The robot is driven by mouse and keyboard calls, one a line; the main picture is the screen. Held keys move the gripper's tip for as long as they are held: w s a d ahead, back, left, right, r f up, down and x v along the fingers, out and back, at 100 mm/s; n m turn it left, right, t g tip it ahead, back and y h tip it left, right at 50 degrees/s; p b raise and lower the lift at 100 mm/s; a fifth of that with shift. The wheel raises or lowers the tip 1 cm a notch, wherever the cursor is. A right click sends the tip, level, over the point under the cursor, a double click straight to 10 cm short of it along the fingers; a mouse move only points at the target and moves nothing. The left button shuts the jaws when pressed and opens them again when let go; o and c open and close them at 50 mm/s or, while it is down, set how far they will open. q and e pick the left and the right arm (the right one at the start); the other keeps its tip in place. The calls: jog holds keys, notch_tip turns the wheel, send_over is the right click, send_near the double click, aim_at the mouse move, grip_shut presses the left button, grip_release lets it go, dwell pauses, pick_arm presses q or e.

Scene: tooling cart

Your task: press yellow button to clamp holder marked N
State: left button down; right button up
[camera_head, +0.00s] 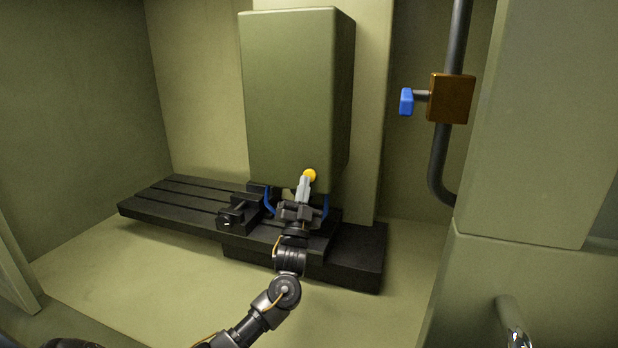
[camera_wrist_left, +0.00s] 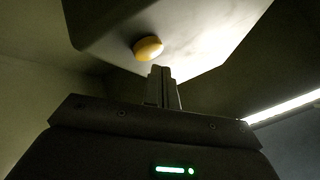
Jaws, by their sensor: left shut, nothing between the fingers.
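The yellow button (camera_head: 309,175) is on the lower front of the large green machine head (camera_head: 290,95). It also shows in the left wrist view (camera_wrist_left: 149,48), on the pale lower part of the head. My left gripper (camera_head: 305,180) is shut and empty, its fingertips just below the button. The holder and any N mark cannot be made out; my gripper covers the area under the head. My right gripper is not in view.
A black slotted table (camera_head: 165,208) with a dark vise (camera_head: 238,215) lies under the head. Blue hoses (camera_head: 269,200) hang beside my gripper. A pipe with a brown block (camera_head: 451,98) and blue handle (camera_head: 406,101) stands at the right. The floor at front left is clear.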

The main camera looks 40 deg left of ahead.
pick_arm(q)
jog(key=shift+w, duration=0.1)
jog(key=shift+w+a, duration=0.15)
jog(key=shift+w, duration=0.15)
jog(key=shift+w+a+b, duration=0.15)
jog(key=shift+w+b, duration=0.25)
jog(key=shift+b, duration=0.05)
dwell(0.6)
jog(key=shift+s, duration=0.15)
dwell(0.3)
jog(key=shift+s+d+p, duration=0.3)
jog(key=shift+s+p, duration=0.25)
jog(key=shift+s, duration=0.15)
